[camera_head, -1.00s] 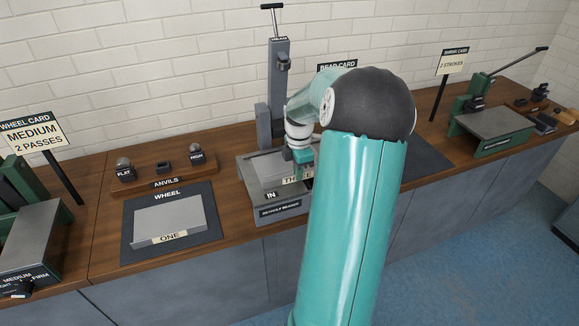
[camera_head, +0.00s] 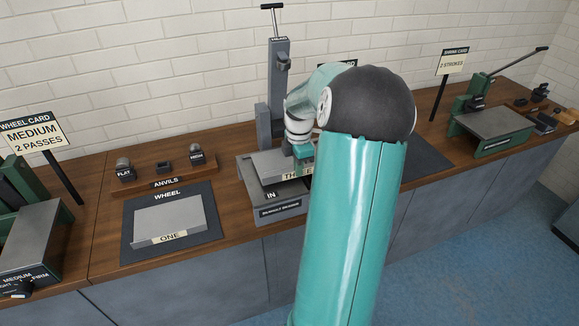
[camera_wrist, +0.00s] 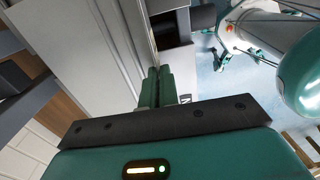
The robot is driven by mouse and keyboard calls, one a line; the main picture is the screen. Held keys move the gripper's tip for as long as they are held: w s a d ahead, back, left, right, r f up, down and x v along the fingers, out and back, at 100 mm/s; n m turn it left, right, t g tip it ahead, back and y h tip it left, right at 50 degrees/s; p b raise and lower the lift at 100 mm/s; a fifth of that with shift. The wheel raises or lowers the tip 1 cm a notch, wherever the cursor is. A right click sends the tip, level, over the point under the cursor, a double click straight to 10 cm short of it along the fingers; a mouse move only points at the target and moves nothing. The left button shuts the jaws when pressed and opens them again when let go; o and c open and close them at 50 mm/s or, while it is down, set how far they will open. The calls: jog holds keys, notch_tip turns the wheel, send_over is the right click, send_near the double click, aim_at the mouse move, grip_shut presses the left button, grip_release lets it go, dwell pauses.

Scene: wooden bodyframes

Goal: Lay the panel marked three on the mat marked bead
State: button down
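The panel marked three (camera_head: 270,164) is a flat grey plate with a cream label, partly covered by my arm. It is just above the bed of the grey bead machine (camera_head: 276,212), with a dark gap under its front edge. My gripper (camera_head: 302,152) is at the panel's right side. In the wrist view, the gripper's green fingers (camera_wrist: 156,88) are close together at the edge of the pale panel (camera_wrist: 85,50) and appear shut on it. A dark mat (camera_head: 426,152) shows right of my arm; most of it, and any marking, is hidden.
Panel one (camera_head: 168,218) lies on the wheel mat (camera_head: 128,245) at left. The anvil rack (camera_head: 165,178) stands behind it. A green shrinker (camera_head: 490,128) with a long lever stands at right. The machine's tall column (camera_head: 279,90) rises behind the panel.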

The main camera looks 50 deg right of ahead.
jog(key=shift+r, duration=0.85)
jog(key=shift+r, duration=3.35)
